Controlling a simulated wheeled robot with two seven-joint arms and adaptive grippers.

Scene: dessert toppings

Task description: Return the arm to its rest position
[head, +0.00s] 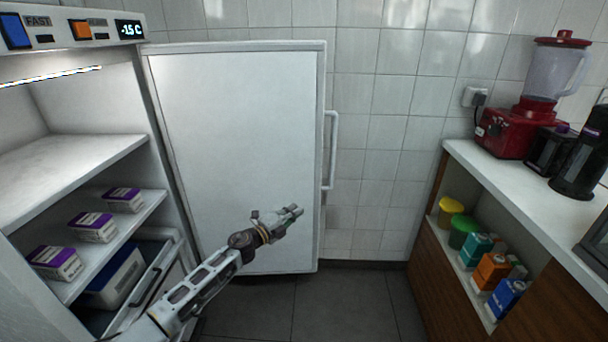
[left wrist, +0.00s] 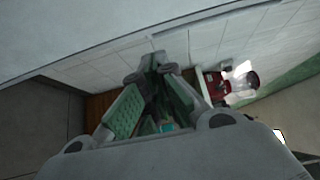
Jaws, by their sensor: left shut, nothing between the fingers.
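My left arm reaches in from the bottom left of the head view. Its gripper (head: 294,211) is shut and empty, in front of the open freezer door (head: 240,130). In the left wrist view the shut fingers (left wrist: 160,62) point away toward the tiled wall, with the pale door edge above them. My right gripper is not in view.
The open freezer (head: 70,160) stands at the left, with several purple-and-white boxes (head: 93,227) on a shelf. A counter (head: 520,180) at the right holds a red blender (head: 510,130), with cups and cartons on the shelf below. The floor (head: 340,302) between is clear.

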